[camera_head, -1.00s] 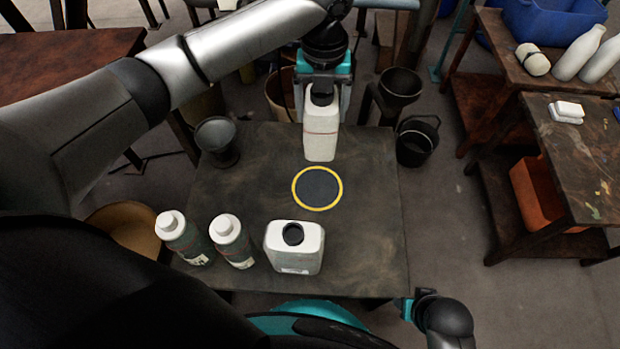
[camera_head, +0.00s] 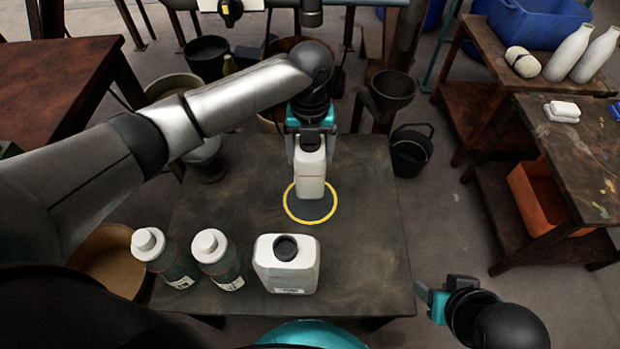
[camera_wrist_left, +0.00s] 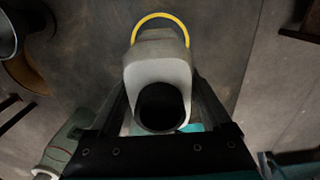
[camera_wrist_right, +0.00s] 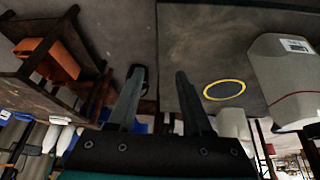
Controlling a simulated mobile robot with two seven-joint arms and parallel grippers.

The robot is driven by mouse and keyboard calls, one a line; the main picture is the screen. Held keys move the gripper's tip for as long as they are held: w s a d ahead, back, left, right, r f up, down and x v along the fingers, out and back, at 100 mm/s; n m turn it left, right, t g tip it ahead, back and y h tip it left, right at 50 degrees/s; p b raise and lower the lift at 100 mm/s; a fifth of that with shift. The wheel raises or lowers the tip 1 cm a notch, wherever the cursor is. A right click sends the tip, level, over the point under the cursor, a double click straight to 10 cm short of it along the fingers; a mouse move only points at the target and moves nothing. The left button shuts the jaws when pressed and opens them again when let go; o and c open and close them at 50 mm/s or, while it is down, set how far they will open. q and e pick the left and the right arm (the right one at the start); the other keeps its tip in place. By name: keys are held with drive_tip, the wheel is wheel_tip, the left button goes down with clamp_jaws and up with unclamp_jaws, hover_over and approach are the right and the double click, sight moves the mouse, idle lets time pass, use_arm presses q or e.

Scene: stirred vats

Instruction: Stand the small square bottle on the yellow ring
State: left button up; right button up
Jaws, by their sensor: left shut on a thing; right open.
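The small square bottle (camera_head: 311,178), white with a black cap, is upright in my left gripper (camera_head: 311,150), which is shut on it. The yellow ring (camera_head: 289,210) lies flat on the dark table. In the head view the bottle's base overlaps the ring's dark middle, towards its far side. The right wrist view shows the ring (camera_wrist_right: 224,82) and the bottle (camera_wrist_right: 234,123) apart, the bottle seemingly above the table. The left wrist view shows the bottle (camera_wrist_left: 158,70) hiding part of the ring (camera_wrist_left: 160,16). My right gripper (camera_head: 434,298) is open and empty off the table's near right corner.
A larger white square bottle (camera_head: 287,270) and two round white-capped bottles (camera_head: 160,255) (camera_head: 218,262) stand along the near edge. The table's (camera_head: 365,220) right side is clear. A black bucket (camera_head: 410,152) stands beyond its right edge. A side table (camera_head: 570,150) is at right.

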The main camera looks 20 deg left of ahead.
use_arm(q)
wheel_tip(320, 180, down, 3)
drive_tip(key=shift+f+b, duration=0.1)
drive_tip(key=shift+b, duration=0.55)
drive_tip(key=shift+f, duration=0.4)
drive_tip(key=shift+f+b, duration=0.65)
drive_tip(key=shift+f, duration=0.2)
drive_tip(key=shift+f+b, duration=0.35)
drive_tip(key=shift+f, duration=0.7)
use_arm(e)
drive_tip(key=w+a+t+y, duration=0.4)
drive_tip(key=w+a+t, duration=0.1)
drive_tip(key=a, duration=0.3)
drive_tip(key=shift+r+t, duration=0.35)
drive_tip(key=shift+t, duration=0.55)
use_arm(q)
drive_tip(key=shift+f, duration=0.1)
use_arm(e)
drive_tip(key=shift+w, duration=0.1)
use_arm(q)
drive_tip(key=o, duration=1.2)
drive_tip(key=shift+o, duration=0.2)
